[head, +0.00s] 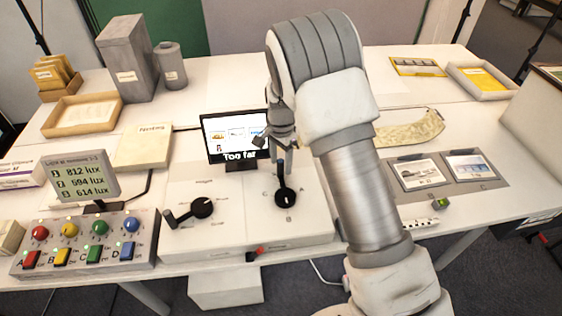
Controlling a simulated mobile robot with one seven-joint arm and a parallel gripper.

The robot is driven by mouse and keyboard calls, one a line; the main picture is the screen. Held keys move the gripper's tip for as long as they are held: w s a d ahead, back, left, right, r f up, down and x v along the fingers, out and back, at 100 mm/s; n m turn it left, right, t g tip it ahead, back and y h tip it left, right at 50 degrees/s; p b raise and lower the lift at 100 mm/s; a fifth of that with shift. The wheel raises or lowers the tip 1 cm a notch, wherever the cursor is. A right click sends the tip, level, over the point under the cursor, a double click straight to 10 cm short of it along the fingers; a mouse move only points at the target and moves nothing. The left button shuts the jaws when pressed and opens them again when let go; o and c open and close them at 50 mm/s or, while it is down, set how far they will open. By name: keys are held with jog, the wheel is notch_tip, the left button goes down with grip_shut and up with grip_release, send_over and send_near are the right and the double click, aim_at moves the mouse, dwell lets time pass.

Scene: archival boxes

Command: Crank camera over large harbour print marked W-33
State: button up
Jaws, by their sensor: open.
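A black crank (202,207) with a side handle is on the left of a white control box (236,236). A black selector knob (285,198) is on the box's right, with letters around it. My gripper (278,155) is open above and behind this knob; whether it touches the knob I cannot tell. A small screen (228,152) behind the box reads "Too far" under small pictures, partly hidden by my gripper. Two prints, one left (418,173) and one right (470,165), lie on a grey board at the right. Their marks are too small to read.
A lux display (80,176) stands behind a panel of coloured buttons (85,243) at the left. A curved tan piece (410,126) lies behind the prints. The back middle table is mostly clear.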

notch_tip(320, 180, up, 17)
jog(key=p, duration=0.1)
jog(key=shift+r, duration=0.1)
dwell(0.9)
jog(key=s+d+r+n+t+y, duration=0.1)
jog(key=s+d+r+n+t, duration=0.15)
jog(key=s+d+r, duration=0.9)
jog(key=s+d+n+t, duration=0.1)
jog(key=s+d+n, duration=0.1)
jog(key=s, duration=0.6)
jog(key=s+d+r+n+t+h, duration=0.1)
jog(key=s+d+n+t, duration=0.1)
jog(key=s+d, duration=0.3)
jog(key=s+n, duration=0.1)
jog(key=s, duration=0.2)
jog(key=shift+d, duration=0.25)
jog(key=shift+s+d+f+n, duration=0.1)
jog(key=shift+s+f+n, duration=0.05)
jog(key=shift+s+n, duration=0.2)
jog(key=shift+c, duration=0.6)
